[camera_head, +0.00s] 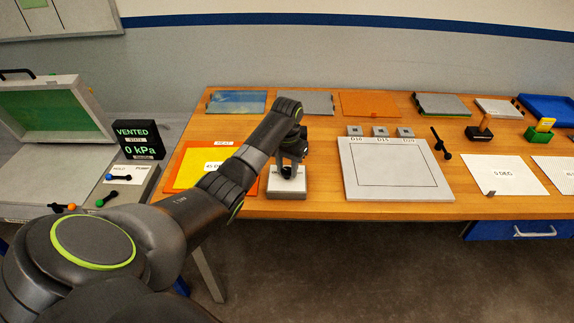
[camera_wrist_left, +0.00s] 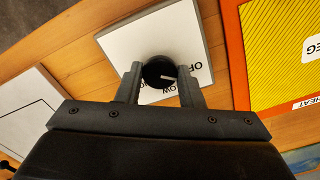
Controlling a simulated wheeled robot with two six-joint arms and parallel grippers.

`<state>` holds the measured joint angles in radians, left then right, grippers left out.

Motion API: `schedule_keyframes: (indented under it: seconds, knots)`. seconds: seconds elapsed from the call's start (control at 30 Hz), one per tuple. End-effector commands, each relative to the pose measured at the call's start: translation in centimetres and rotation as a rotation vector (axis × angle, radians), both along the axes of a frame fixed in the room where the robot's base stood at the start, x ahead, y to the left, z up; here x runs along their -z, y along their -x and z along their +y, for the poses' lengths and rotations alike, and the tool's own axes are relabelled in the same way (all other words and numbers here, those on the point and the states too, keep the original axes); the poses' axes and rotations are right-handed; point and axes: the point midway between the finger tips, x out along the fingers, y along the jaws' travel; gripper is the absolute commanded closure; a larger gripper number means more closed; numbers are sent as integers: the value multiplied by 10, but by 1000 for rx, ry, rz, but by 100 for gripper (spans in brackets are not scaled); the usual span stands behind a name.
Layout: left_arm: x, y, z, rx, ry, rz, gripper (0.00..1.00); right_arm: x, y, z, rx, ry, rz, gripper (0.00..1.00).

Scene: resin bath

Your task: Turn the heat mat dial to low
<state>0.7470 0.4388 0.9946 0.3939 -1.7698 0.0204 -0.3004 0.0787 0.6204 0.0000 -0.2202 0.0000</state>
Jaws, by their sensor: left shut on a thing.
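The heat mat dial is a round black knob (camera_wrist_left: 159,72) on a white control box, which shows in the head view (camera_head: 288,188) and in the left wrist view (camera_wrist_left: 125,43). My left gripper (camera_head: 289,172) reaches down over the box. In the left wrist view its fingers (camera_wrist_left: 159,84) are shut on the knob, one on each side. The knob's white mark points right, toward the letters "OF"; part of "LOW" shows below, partly hidden by the gripper. The orange and yellow heat mat (camera_head: 185,172) lies left of the box, partly behind my arm. My right gripper is not in view.
A white panel with a drawn square (camera_head: 395,191) lies right of the dial box, with small grey blocks behind it. A vacuum gauge (camera_head: 138,139) reading 0 kPa stands left on another bench. Bare wood lies between box and panel.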

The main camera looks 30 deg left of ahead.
Motion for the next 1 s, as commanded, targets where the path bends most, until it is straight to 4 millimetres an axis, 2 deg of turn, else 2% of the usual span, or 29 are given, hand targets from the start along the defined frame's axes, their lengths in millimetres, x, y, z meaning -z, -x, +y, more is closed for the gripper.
schedule_keyframes:
  seconds: [0.5,1.0]
  knots:
    - [-5,-1,0,436,0,-2,89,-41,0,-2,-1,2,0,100]
    - [-3,-2,0,835,-2,-5,89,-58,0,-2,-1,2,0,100]
